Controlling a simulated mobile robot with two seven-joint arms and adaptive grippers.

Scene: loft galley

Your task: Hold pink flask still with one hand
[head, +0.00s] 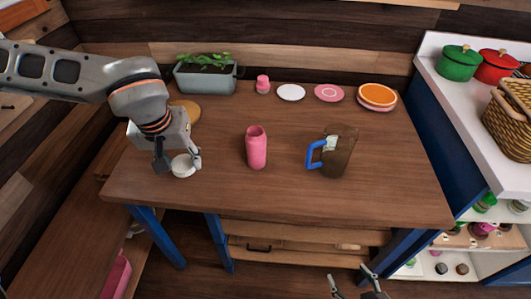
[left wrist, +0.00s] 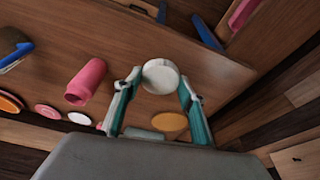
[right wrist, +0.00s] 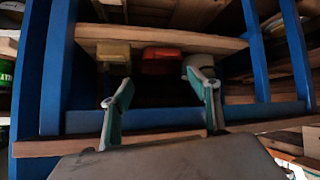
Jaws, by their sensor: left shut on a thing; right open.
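The pink flask (head: 256,148) stands upright and open-topped near the middle of the wooden table. In the left wrist view the flask (left wrist: 86,82) is left of the fingers, apart from them. My left gripper (head: 180,167) is shut on a small round white thing (head: 183,164), left of the flask at the table's front left. The left wrist view shows this white thing (left wrist: 161,75) between both fingertips. My right gripper (head: 351,275) is open and empty, low in front of the table. The right wrist view shows its spread fingers (right wrist: 158,78).
A brown pitcher with a blue handle (head: 338,152) stands right of the flask. Behind are a planter (head: 206,78), a small pink container (head: 262,84), a white disc (head: 291,92), a pink disc (head: 329,92) and orange plates (head: 377,96). Bare tabletop surrounds the flask.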

